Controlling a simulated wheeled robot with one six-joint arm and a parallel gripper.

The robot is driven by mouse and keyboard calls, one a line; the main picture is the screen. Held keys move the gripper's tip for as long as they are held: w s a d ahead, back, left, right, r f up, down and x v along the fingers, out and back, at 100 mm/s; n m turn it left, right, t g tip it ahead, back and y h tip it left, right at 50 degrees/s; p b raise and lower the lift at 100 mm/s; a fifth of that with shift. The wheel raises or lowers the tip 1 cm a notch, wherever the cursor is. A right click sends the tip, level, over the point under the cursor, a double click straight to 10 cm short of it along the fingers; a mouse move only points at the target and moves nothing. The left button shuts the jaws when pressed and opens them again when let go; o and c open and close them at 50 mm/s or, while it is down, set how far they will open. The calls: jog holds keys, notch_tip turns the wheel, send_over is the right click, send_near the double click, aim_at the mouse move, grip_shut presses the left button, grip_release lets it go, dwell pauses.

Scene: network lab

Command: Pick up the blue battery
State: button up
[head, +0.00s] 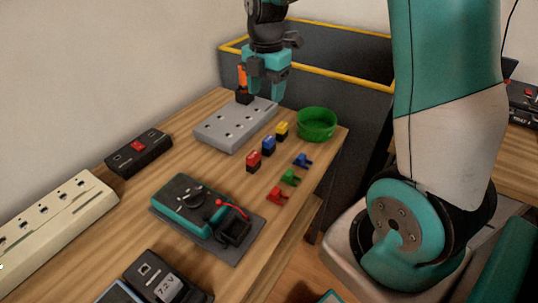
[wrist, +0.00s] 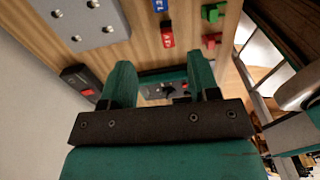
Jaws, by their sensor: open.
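The blue battery (head: 268,145) stands on the wooden table between a red battery (head: 254,160) and a yellow battery (head: 282,129). In the wrist view only part of the blue battery (wrist: 160,5) shows at the top edge, with the red battery (wrist: 167,33) below it. My gripper (head: 266,92) is open and empty, above the far part of the grey socket block, behind and above the batteries. Its two teal fingers (wrist: 161,72) are spread apart in the wrist view, with nothing between them.
The grey block with holes (head: 235,126) lies left of the batteries. A green bowl (head: 317,124) stands right. Blue (head: 303,160), green (head: 290,177) and red (head: 277,195) small parts lie near the edge. A teal device (head: 190,202) sits nearer. An orange-and-black item (head: 242,78) stands beside my gripper.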

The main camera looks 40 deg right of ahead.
aim_at(269, 138)
jog(key=shift+n, duration=0.3)
jog(key=f, duration=0.8)
jog(key=d+f+b, duration=0.1)
jog(key=f, duration=0.3)
jog(key=shift+w, duration=0.15)
jog(key=shift+f, duration=3.05)
grip_shut()
jog(key=shift+w, duration=0.1)
jog(key=shift+r, duration=0.1)
